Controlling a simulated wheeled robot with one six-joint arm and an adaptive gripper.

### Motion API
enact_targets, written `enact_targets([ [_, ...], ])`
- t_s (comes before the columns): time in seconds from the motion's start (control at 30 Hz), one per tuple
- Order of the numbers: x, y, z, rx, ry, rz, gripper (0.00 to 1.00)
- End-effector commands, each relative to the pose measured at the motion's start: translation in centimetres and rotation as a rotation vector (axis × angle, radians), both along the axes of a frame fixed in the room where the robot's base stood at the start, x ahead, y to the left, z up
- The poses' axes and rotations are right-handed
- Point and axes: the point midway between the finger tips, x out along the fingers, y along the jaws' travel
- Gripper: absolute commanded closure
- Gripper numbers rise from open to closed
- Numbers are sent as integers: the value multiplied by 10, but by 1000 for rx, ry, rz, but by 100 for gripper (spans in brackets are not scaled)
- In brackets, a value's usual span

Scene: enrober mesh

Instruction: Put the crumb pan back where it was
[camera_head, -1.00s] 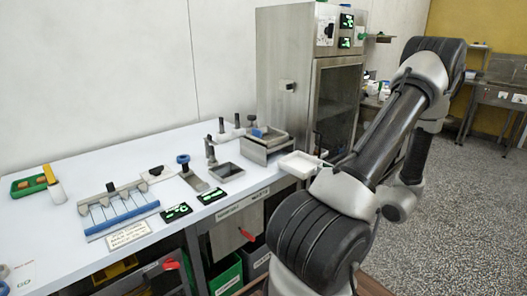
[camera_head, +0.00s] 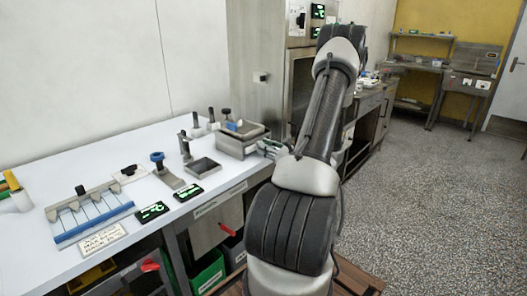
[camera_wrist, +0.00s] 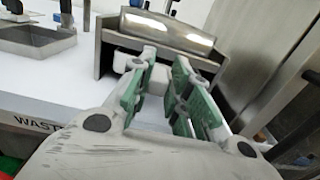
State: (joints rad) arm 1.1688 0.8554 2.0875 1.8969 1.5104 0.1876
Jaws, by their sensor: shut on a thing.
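The crumb pan (camera_wrist: 157,78) shows in the wrist view only as a pale handle piece between my fingers; the rest of it is hidden. The steel enrober housing (camera_wrist: 112,53) stands right in front of it, with an opening under its curved top. My gripper (camera_wrist: 160,64) has green finger pads and is shut on the pan's handle at that opening. I cannot tell how deep the pan sits. In the head view my gripper (camera_head: 270,148) is at the right side of the housing (camera_head: 236,147), and the pan cannot be made out.
A rack with a blue bar (camera_head: 95,228) is further left. A tall steel cabinet (camera_head: 258,85) stands behind. The floor to the right is clear.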

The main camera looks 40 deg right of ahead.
Motion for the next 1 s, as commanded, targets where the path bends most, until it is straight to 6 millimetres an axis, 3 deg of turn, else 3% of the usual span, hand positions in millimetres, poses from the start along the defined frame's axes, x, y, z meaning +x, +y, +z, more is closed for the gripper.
enact_targets([
  [0.07,15,2,-1,0,0,3,100],
  [0.17,11,1,-15,2,0,0,100],
  [0.5,11,1,-18,1,0,0,100],
  [0.53,11,1,-18,1,0,0,78],
  [0.63,11,1,-18,0,0,0,60],
  [1.0,11,1,-14,-1,0,0,60],
])
